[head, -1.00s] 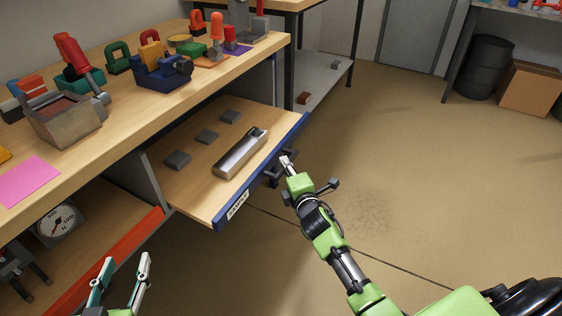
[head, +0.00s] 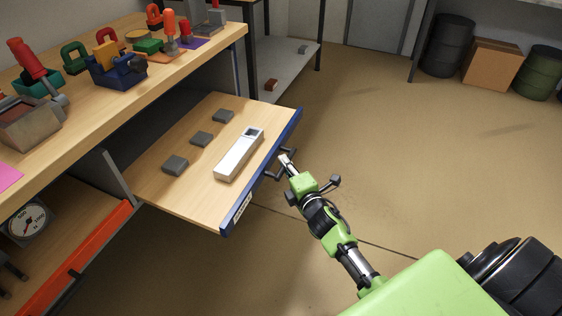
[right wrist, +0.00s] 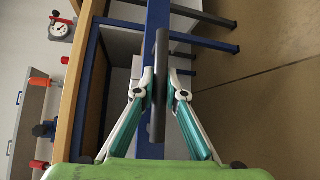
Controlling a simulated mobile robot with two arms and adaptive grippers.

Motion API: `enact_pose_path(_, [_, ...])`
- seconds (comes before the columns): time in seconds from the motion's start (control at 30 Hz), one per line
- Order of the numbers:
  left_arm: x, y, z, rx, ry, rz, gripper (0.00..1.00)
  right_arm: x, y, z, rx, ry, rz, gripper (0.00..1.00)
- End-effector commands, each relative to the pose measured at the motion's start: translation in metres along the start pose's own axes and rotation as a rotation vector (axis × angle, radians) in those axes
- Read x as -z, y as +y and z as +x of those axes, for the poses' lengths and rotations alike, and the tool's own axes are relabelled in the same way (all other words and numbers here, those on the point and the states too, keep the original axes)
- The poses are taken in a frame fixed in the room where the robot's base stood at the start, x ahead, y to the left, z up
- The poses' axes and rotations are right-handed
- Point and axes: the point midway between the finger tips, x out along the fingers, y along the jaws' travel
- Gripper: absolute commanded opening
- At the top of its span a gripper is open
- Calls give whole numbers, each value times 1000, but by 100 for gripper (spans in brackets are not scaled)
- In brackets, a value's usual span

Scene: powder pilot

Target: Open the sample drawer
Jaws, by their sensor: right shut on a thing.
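The sample drawer (head: 205,190) is pulled out from under the workbench, with a wooden bottom and a blue front (head: 262,172) bearing a white label. A dark bar handle (head: 270,176) is on the blue front. My right gripper (head: 286,158) is at this handle. In the right wrist view, my right gripper (right wrist: 160,88) has its fingers closed on either side of the dark handle (right wrist: 160,85). Inside the drawer lie a silver-white oblong holder (head: 239,155) and several small grey blocks (head: 201,139). My left gripper is out of the head view.
The workbench (head: 190,62) above holds a metal box (head: 30,122), a blue vise-like tool (head: 117,72) and other tools. A dial scale (head: 27,219) stands on the lower shelf. The floor (head: 430,150) right of the drawer is clear. Barrels and a cardboard box (head: 491,63) stand far right.

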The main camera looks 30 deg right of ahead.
Motion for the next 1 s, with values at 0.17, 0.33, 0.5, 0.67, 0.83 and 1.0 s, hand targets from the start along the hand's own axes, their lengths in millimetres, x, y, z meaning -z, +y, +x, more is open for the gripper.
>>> enact_pose_path(0.17, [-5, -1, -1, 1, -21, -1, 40, 0, -5, -3, 7, 2, 1, 0])
enact_pose_path(0.33, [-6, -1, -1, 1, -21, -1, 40, 0, -5, -3, 7, 2, 0, 0])
enact_pose_path(0.5, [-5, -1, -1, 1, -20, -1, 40, 0, -5, -3, 7, 1, 0, 29])
enact_pose_path(0.67, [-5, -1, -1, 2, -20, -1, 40, -1, -3, -2, 4, 1, 0, 29])
enact_pose_path(0.83, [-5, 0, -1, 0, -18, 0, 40, -1, -2, -2, 2, 1, 0, 29])
enact_pose_path(1.0, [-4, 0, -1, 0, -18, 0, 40, -1, -2, -14, 2, 1, -1, 29])
